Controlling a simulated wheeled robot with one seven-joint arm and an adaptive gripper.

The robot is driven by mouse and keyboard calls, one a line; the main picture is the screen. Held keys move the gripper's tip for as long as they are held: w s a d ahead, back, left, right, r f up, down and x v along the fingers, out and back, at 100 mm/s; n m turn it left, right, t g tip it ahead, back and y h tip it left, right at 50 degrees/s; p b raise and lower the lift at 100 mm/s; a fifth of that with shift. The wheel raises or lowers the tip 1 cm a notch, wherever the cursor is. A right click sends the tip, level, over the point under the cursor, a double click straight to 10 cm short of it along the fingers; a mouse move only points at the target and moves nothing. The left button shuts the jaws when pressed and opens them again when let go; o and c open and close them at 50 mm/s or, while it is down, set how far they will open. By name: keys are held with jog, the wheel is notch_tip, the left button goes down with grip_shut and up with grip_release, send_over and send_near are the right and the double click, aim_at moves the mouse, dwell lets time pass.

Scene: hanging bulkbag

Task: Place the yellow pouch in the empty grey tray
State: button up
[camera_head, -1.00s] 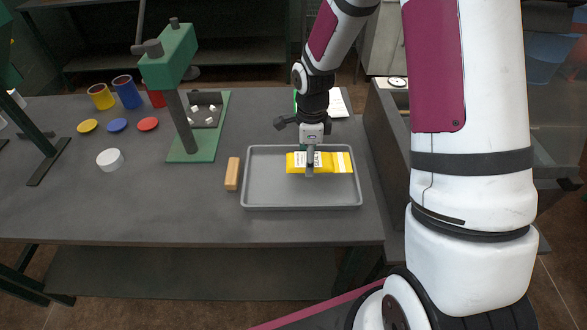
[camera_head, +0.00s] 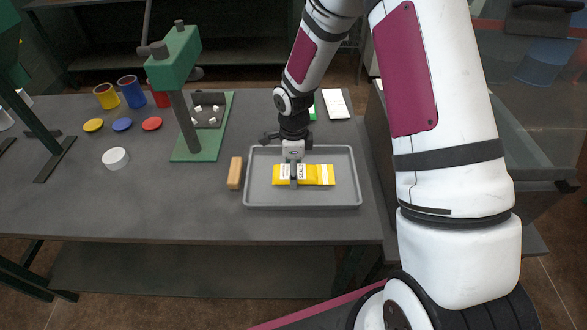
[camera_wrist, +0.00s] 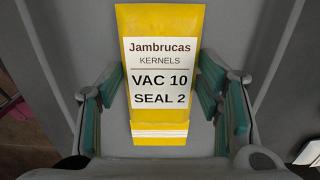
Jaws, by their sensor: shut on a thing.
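The yellow pouch (camera_head: 315,175) has a white label and lies level within the outline of the grey tray (camera_head: 335,201). My gripper (camera_head: 294,182) comes down from above and is shut on the pouch near its left part. In the wrist view the pouch (camera_wrist: 165,35) shows its label reading "Jambrucas KERNELS VAC 10 SEAL 2", between the teal-padded fingers of my gripper (camera_wrist: 160,78). The tray holds nothing else that I can see. I cannot tell whether the pouch touches the tray floor.
A wooden block (camera_head: 235,173) lies just left of the tray. A green press stand (camera_head: 185,115), coloured cups (camera_head: 131,92), coloured lids (camera_head: 122,124) and a white lid (camera_head: 115,158) are farther left. A white card (camera_head: 336,104) lies behind the tray. The table's front left is clear.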

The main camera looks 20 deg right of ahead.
jog(key=o, duration=1.3)
jog(key=shift+f, duration=0.1)
jog(key=shift+o, duration=0.2)
notch_tip(320, 180, up, 12)
jog(key=r+b, duration=0.1)
jog(key=s+d+r+n+t, duration=0.1)
jog(key=s+r+n, duration=0.4)
jog(key=r, duration=0.3)
jog(key=s+d+r+n+t, duration=0.1)
jog(key=s+r+n+t, duration=0.1)
jog(key=s+r+n, duration=0.4)
jog(key=s+r+n+t, duration=0.2)
jog(key=s+r+n, duration=0.4)
jog(key=s+n, duration=0.4)
jog(key=shift+s+a+r+n, duration=0.15)
jog(key=shift+s+r+n, duration=0.2)
jog(key=shift+s, duration=0.8)
